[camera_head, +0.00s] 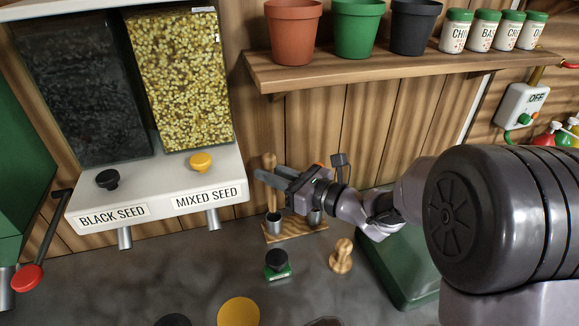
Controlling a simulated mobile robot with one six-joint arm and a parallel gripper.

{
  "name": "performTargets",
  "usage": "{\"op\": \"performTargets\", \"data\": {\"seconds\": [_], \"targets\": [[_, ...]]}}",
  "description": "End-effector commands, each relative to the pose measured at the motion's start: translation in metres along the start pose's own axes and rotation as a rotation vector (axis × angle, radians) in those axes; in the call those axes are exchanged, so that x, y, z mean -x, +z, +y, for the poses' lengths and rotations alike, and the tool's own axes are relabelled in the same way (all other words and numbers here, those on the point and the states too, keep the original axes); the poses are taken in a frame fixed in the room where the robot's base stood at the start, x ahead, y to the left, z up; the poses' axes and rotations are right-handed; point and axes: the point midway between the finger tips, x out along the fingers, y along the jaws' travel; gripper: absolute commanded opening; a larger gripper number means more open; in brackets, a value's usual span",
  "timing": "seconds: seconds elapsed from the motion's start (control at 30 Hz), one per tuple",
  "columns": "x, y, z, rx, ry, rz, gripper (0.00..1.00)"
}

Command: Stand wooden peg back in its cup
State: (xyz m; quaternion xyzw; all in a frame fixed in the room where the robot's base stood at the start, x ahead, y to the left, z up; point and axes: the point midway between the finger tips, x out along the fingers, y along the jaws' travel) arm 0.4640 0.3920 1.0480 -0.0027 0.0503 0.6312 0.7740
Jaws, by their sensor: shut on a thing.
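My gripper (268,177) is shut on a wooden peg (269,161), at the left end of my outstretched arm. The peg is roughly upright, with its rounded top above the fingers and its lower part below them. A small grey metal cup (274,225) stands on a wooden base (296,235) directly below the peg in the picture. The peg's lower end is close to the cup's mouth; I cannot tell whether it is inside or just above or behind it. A second grey cup (315,217) shows partly behind my gripper.
A wooden-handled piece (341,259) and a black-knobbed green piece (277,266) stand on the dark bench in front of the base. Seed dispensers (160,187) stand at left. A shelf with pots (410,65) is above. A green box (395,275) is at right.

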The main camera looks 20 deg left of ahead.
Motion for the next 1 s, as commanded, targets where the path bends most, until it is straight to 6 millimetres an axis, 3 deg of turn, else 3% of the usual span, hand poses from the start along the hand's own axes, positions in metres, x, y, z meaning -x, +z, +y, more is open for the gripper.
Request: {"op": "performTargets", "data": {"seconds": [0.4, 1.0], "targets": [[-0.003, -0.039, -0.003, -0.001, -0.002, -0.001, 0.0], [-0.004, -0.059, -0.005, -0.001, -0.002, -0.001, 0.0]]}}
